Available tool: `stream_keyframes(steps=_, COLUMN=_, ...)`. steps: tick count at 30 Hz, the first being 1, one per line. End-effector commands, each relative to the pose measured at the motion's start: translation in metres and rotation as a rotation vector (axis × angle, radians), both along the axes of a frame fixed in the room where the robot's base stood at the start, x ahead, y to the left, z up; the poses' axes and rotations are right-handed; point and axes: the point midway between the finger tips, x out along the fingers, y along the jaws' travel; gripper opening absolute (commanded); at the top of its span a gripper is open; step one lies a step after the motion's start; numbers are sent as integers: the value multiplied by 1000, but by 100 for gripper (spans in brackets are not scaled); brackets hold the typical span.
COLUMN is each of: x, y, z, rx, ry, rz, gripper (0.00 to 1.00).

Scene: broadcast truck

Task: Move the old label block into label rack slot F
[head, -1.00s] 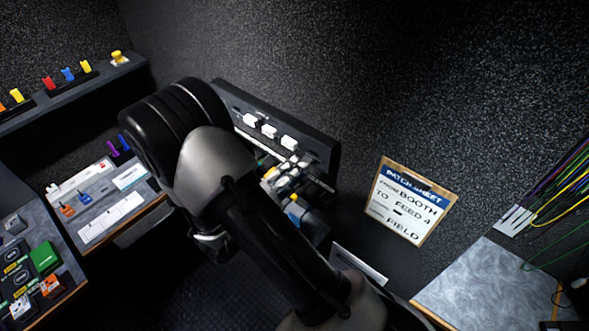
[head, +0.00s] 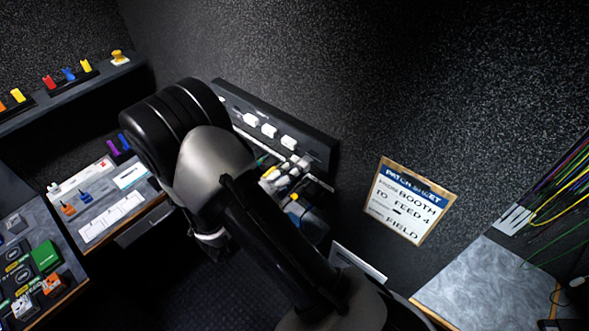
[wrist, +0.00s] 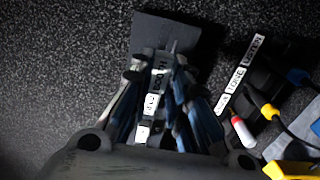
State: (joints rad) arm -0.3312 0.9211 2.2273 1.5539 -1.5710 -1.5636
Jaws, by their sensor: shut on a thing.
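My gripper (wrist: 160,62) points away from the wrist camera, its two fingers closed in on a narrow piece between them. That piece, which I take to be the old label block (wrist: 151,104), shows white labelled faces with dark lettering, partly covered by the fingers. A dark grey block (wrist: 165,30) lies just past the fingertips. In the head view my arm hides most of the gripper, near the dark wall panel (head: 318,146). Several white blocks (head: 269,131) sit in a row on that panel. I cannot tell which slot is F.
A strip with white labels (wrist: 240,72) runs to the right of the gripper, beside a red-and-white plug (wrist: 242,131) and cables. A patch sheet (head: 411,200) hangs on the wall. A desk with small coloured parts (head: 88,197) stands left. A grey worktop (head: 485,285) is at lower right.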

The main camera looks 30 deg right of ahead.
Motion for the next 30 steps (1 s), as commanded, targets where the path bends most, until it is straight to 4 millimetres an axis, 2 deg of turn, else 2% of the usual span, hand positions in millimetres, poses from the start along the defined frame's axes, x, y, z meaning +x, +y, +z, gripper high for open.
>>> stream_keyframes(steps=30, x=8, y=-22, z=0, rx=0, ry=0, rz=-1, gripper=0)
